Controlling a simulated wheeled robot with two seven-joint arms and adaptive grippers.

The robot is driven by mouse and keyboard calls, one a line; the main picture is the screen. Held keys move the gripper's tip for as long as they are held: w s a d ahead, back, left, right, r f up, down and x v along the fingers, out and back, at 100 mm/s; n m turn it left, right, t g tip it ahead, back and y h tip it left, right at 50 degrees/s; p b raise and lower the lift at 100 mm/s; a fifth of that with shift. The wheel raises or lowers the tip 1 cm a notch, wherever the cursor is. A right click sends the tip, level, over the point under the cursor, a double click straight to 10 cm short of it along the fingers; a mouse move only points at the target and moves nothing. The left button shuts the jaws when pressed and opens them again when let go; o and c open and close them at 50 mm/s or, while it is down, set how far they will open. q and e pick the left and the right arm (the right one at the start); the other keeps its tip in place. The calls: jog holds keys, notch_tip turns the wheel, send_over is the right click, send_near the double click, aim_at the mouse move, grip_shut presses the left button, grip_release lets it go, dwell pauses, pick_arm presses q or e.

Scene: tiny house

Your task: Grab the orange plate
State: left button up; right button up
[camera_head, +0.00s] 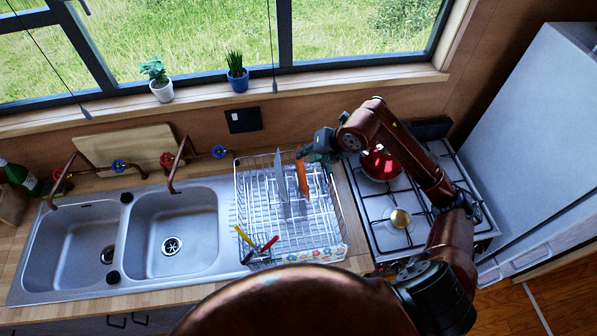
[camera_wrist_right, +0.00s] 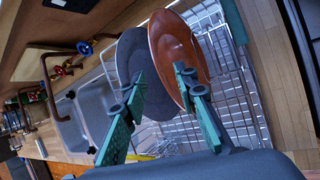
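The orange plate (camera_head: 302,179) stands upright on edge in the wire dish rack (camera_head: 262,222), just right of a grey plate (camera_head: 281,183). My right gripper (camera_head: 316,150) is at the upper edge of the orange plate. In the right wrist view the right gripper (camera_wrist_right: 160,78) has its fingers spread apart. The orange plate (camera_wrist_right: 172,50) shows beyond the fingertips, partly behind the right finger. The grey plate (camera_wrist_right: 128,55) is partly behind the left finger. I cannot tell whether a finger touches either plate. My left gripper is not in view.
A red kettle (camera_head: 381,163) stands on the stove (camera_head: 437,240) right of the rack. The double sink (camera_head: 173,222) is to the left. Cutlery with coloured handles (camera_head: 258,248) sits at the rack's front. Potted plants (camera_head: 237,79) line the windowsill.

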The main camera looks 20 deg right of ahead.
aim_at(300, 171)
jog(key=p+x, duration=0.1)
jog(key=x, duration=0.5)
jog(key=shift+w+f+p, duration=0.2)
jog(key=shift+p, duration=0.2)
jog(key=shift+c, duration=0.4)
grip_shut()
